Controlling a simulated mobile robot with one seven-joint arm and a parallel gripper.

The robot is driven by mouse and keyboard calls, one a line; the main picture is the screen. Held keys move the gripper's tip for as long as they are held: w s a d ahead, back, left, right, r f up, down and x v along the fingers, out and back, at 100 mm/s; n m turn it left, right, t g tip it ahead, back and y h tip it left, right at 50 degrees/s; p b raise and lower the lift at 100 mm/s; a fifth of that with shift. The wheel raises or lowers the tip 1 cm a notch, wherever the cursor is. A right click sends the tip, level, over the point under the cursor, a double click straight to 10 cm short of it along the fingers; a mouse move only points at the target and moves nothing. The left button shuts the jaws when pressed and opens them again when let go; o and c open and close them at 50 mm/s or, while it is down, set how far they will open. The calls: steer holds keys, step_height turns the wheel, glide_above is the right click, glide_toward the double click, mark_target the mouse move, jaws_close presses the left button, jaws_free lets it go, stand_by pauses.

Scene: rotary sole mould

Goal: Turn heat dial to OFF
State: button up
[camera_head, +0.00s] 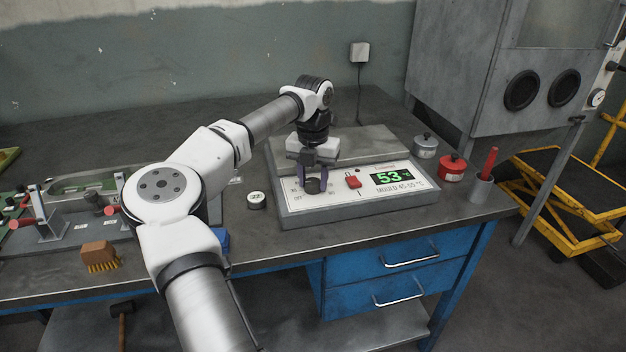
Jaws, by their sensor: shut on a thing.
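The heater unit (400,207) is a grey box with a pale sloping panel on the bench. Its black heat dial (313,186) is at the left of the panel, with small printed marks around it. My gripper (313,183) points down over the panel and is shut on the dial, a finger on each side. The dial's pointer and exact setting are too small and partly hidden to read. A red switch (353,181) is right of the dial. A green display (393,177) reads 53, above the print "MOULD 45-55 °C".
A small round white-topped tin (256,200) stands left of the unit. A grey pot (425,145), a red pot (452,167) and a cup with a red-handled tool (482,187) stand to its right. A brush (99,256) and clamp fixtures (45,222) are at the left.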

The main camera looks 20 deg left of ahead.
mark_target(313, 181)
steer(key=n+b, duration=0.1)
steer(key=n, duration=0.5)
steer(key=shift+r+n, duration=0.1)
steer(key=shift+n, duration=0.2)
stand_by(0.4)
steer(key=o, duration=1)
step_height(313, 181, up, 14)
steer(key=shift+f+b, duration=0.1)
steer(key=shift+b, duration=0.45)
